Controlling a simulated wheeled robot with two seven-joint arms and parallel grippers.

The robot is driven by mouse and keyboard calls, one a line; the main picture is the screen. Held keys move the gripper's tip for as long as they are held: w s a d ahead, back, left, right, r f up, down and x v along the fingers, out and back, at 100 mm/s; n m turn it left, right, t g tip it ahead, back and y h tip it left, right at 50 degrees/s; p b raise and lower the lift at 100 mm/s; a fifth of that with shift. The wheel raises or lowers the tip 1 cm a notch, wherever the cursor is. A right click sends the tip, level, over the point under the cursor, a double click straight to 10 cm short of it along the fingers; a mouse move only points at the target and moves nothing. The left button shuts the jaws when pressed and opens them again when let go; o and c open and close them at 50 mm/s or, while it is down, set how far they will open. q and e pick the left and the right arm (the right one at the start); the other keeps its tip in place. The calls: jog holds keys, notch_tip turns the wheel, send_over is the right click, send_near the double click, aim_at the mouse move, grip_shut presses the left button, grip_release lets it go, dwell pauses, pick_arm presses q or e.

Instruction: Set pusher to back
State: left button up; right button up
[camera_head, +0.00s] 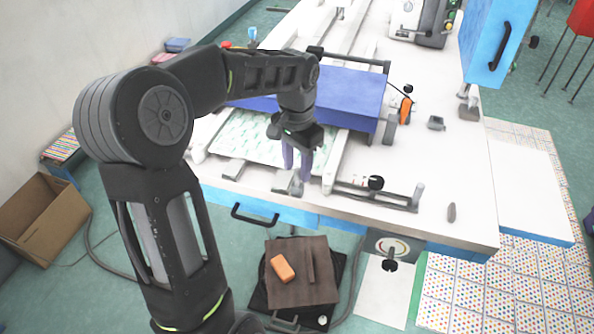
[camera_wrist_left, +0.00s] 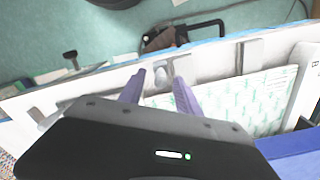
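A small grey metal knob, which looks like the pusher (camera_head: 297,187), stands at the table's front edge, below my left fingertips. It also shows in the left wrist view as a rounded silver knob (camera_wrist_left: 161,76) between the fingertips. My left gripper (camera_head: 297,174) points down with its two purple fingers apart. In the left wrist view the fingers (camera_wrist_left: 157,84) are open on either side of the knob, and a gap shows; I cannot tell their exact height over it. My right gripper is out of view.
A patterned white-green sheet (camera_head: 236,142) lies on the white table behind the gripper, beside a blue panel (camera_head: 352,95). A metal bar with a black knob (camera_head: 376,183) lies right of the gripper. A blue drawer with a black handle (camera_head: 254,216) is below the front edge.

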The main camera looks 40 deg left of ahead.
pick_arm(q)
notch_tip(320, 180, up, 6)
jog(key=shift+f, duration=0.15)
dwell(0.6)
